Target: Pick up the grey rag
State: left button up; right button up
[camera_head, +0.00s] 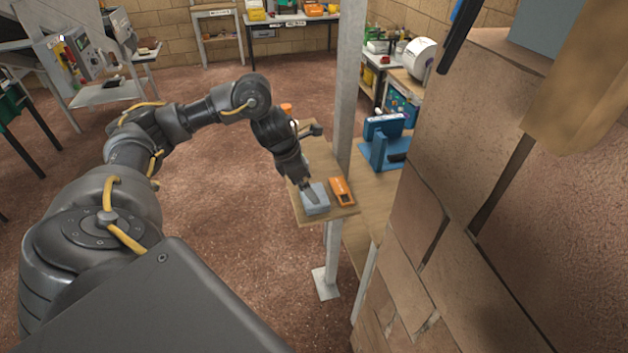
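The grey rag (316,207) is a small light grey-blue folded block near the front end of a narrow wooden shelf (344,212). My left arm reaches in from the left, and its gripper (311,194) points down at the rag. The fingertips overlap the rag in this view. I cannot tell whether they press on it, straddle it or hold it. The rag looks to be resting on the board. My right gripper is not in view.
An orange tool or box (342,191) lies on the shelf just right of the rag. A grey metal post (347,90) rises beside the shelf. A blue holder (385,148) stands on the wooden surface farther right. Large brown panels (450,170) fill the right side. Open floor lies left of the shelf.

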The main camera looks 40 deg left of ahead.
pick_arm(q)
jog(key=p+x, duration=0.2)
jog(key=x, duration=0.2)
jog(key=shift+a+f, duration=0.1)
jog(key=shift+f, duration=0.45)
jog(key=c, duration=0.7)
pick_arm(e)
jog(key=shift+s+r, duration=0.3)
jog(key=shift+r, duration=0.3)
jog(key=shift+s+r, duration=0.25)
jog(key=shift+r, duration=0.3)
pick_arm(q)
jog(key=shift+r, duration=0.1)
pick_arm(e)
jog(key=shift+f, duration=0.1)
